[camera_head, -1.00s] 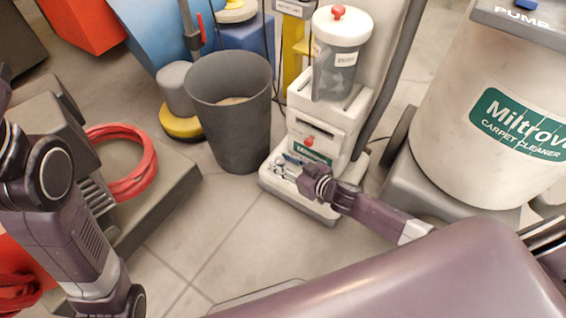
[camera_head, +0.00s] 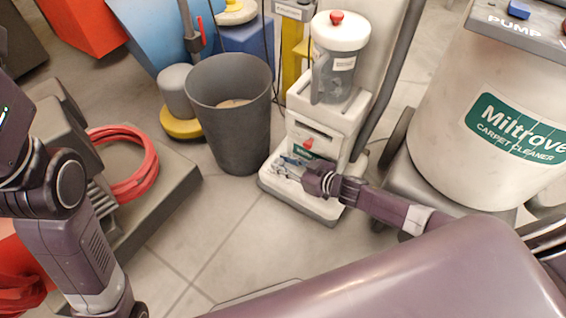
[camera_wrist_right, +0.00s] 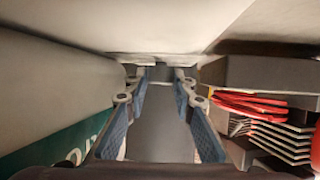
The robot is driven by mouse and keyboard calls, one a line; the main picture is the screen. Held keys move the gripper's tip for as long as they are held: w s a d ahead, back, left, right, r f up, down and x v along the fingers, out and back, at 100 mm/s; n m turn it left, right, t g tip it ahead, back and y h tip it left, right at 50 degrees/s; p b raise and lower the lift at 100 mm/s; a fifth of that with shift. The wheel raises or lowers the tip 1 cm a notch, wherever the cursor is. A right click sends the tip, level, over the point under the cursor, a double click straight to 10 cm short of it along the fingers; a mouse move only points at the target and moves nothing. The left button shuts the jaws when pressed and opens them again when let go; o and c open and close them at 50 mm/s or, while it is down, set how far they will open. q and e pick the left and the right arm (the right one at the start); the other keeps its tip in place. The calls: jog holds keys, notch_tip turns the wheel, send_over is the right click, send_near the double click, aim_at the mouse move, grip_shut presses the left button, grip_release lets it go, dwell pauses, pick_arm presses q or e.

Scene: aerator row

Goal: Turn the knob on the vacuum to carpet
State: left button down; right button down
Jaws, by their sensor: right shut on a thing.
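The vacuum (camera_head: 345,112) is a white upright machine with a red-capped clear canister and a green label, right of centre in the head view. My right gripper (camera_head: 285,168) reaches from the right to the top of the vacuum's low front base. In the right wrist view the blue-padded fingers (camera_wrist_right: 158,74) are closed in on a small grey part, apparently the knob (camera_wrist_right: 160,73), at the pale vacuum surface. The fingers hide most of it, and its setting cannot be read. My left arm shows at the left edge, but its gripper is out of view.
A grey bin (camera_head: 238,135) stands just left of the vacuum. A large Miltrove carpet cleaner (camera_head: 470,85) stands close on the right. A red coiled hose (camera_head: 140,165) lies on a grey machine at left. Tiled floor in front of the vacuum is clear.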

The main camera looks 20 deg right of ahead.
jog(key=c, duration=1.9)
grip_release()
jog(key=shift+a, duration=0.1)
jog(key=shift+s+d+r, duration=0.15)
jog(key=shift+s+d, duration=0.2)
jog(key=v, duration=1.1)
jog(key=shift+o, duration=0.3)
